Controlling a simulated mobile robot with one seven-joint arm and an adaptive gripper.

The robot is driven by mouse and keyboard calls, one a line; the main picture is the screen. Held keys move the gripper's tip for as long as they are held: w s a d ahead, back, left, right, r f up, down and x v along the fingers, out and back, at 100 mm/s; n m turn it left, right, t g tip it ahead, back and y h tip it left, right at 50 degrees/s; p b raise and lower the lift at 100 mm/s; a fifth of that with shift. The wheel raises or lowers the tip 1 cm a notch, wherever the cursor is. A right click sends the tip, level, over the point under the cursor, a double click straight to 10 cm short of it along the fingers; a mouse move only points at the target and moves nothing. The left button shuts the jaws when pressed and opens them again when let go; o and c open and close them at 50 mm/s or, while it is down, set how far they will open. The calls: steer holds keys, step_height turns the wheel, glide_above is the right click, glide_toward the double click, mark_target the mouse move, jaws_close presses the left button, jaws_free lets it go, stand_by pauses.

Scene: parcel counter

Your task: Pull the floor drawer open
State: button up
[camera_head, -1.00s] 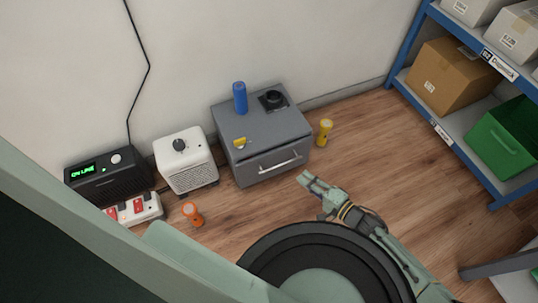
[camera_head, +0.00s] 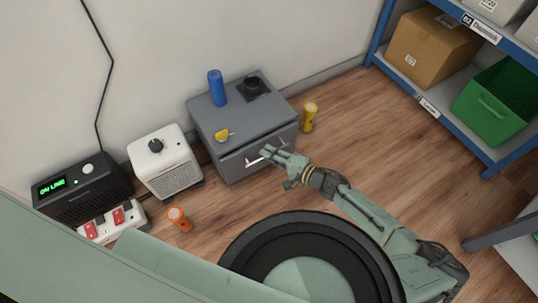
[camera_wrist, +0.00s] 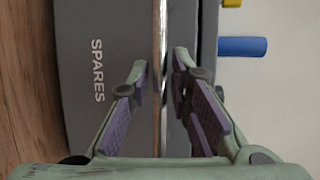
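The floor drawer is the front of a grey cabinet (camera_head: 238,120) that stands on the floor against the wall. The drawer front (camera_wrist: 100,60) carries the word SPARES in the wrist view, and it looks closed or nearly so. Its silver bar handle (camera_wrist: 160,50) runs between my fingers in the wrist view; in the head view my fingers partly cover the handle (camera_head: 254,160). My gripper (camera_head: 268,154) is at the drawer front. In the wrist view the gripper (camera_wrist: 160,85) is open, with a finger on each side of the handle and visible gaps.
On the cabinet are a blue cylinder (camera_head: 216,88), a yellow object (camera_head: 222,135) and a black item (camera_head: 251,88). A yellow flashlight (camera_head: 309,117) stands at right, an orange one (camera_head: 179,220) at front left. A white heater (camera_head: 165,165) stands left. Floor (camera_head: 365,140) at right is clear.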

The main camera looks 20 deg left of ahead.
steer(key=shift+a, duration=0.25)
steer(key=shift+c, duration=0.5)
jaws_close()
